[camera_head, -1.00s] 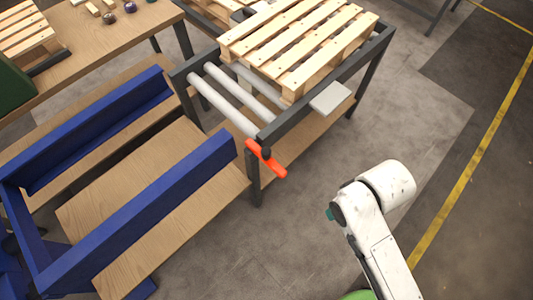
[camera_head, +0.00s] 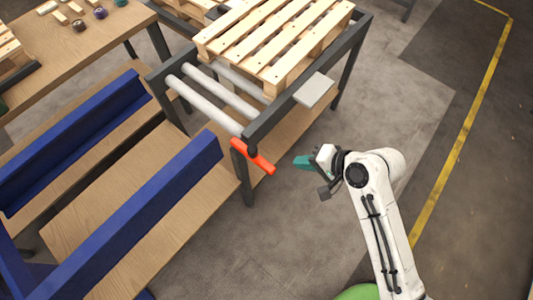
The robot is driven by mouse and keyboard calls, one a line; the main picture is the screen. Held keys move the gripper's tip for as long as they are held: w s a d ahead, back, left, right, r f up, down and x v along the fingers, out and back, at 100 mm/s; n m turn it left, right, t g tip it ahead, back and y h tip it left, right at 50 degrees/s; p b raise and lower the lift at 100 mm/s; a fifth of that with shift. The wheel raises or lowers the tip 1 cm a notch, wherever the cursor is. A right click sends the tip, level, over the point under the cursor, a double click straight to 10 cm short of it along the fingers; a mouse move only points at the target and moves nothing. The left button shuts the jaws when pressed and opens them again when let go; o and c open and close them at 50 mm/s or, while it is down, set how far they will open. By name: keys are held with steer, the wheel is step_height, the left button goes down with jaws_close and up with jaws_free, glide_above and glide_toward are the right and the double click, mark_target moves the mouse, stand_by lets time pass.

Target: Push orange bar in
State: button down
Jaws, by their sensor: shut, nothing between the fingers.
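The orange bar (camera_head: 253,157) sits at the near corner of the roller conveyor frame (camera_head: 300,88). It slants down to the right, with its right end sticking out past the dark frame. My gripper (camera_head: 299,162) has teal fingers and is shut and empty. It points left toward the bar's right end, with a small gap between them in the picture. I cannot tell the exact depth of that gap.
A wooden pallet (camera_head: 275,40) rests on the conveyor above the grey rollers (camera_head: 210,100). A light grey plate (camera_head: 314,91) juts from the conveyor's side. A blue-railed wooden cart (camera_head: 120,215) stands at the left. Open floor lies right of the conveyor.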

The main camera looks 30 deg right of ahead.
steer(key=p, duration=0.1)
glide_toward(257, 155)
steer(key=x, duration=0.5)
steer(key=shift+f, duration=0.25)
steer(key=shift+w+a+f, duration=0.1)
steer(key=shift+w+a, duration=0.05)
steer(key=shift+w, duration=0.15)
steer(key=w, duration=0.2)
steer(key=w+a, duration=0.1)
steer(key=w, duration=0.1)
steer(key=w+a, duration=0.1)
steer(key=w, duration=0.1)
steer(key=shift+w, duration=0.2)
